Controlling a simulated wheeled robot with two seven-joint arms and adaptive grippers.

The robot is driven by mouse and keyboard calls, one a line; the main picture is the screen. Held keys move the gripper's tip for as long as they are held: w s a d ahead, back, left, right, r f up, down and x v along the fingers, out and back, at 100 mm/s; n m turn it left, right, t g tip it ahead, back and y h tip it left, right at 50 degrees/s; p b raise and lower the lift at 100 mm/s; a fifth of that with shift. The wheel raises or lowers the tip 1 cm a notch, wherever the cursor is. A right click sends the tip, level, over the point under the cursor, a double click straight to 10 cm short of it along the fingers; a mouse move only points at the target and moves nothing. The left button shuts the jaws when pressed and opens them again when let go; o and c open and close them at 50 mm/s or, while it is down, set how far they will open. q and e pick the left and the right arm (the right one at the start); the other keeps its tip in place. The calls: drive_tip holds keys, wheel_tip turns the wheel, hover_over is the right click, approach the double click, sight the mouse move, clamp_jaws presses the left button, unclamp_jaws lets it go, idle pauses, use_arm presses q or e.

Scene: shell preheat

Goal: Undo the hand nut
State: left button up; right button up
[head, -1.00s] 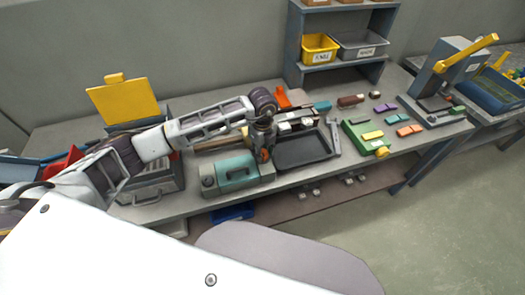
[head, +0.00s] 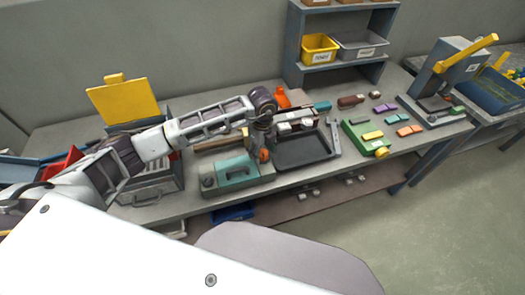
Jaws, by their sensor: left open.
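The gripper is open. A small orange part (head: 264,156) shows at the fingertips; I cannot tell whether it touches them. No hand nut can be made out for certain. A round yellow knob (head: 382,152) sits on the front of a green block (head: 358,138) to the right, well apart from the gripper. My right gripper is not in view.
A dark tray (head: 304,151) lies right of the gripper, with a grey wrench-like tool (head: 335,136) beside it. A yellow-lidded case (head: 125,103) stands left. A shelf with bins (head: 320,48) stands behind. A yellow-levered press (head: 447,75) stands far right.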

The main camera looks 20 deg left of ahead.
sight(263, 153)
use_arm(q)
wheel_tip(263, 153, up, 12)
drive_tip(key=shift+f, duration=0.15)
idle(0.5)
idle(0.6)
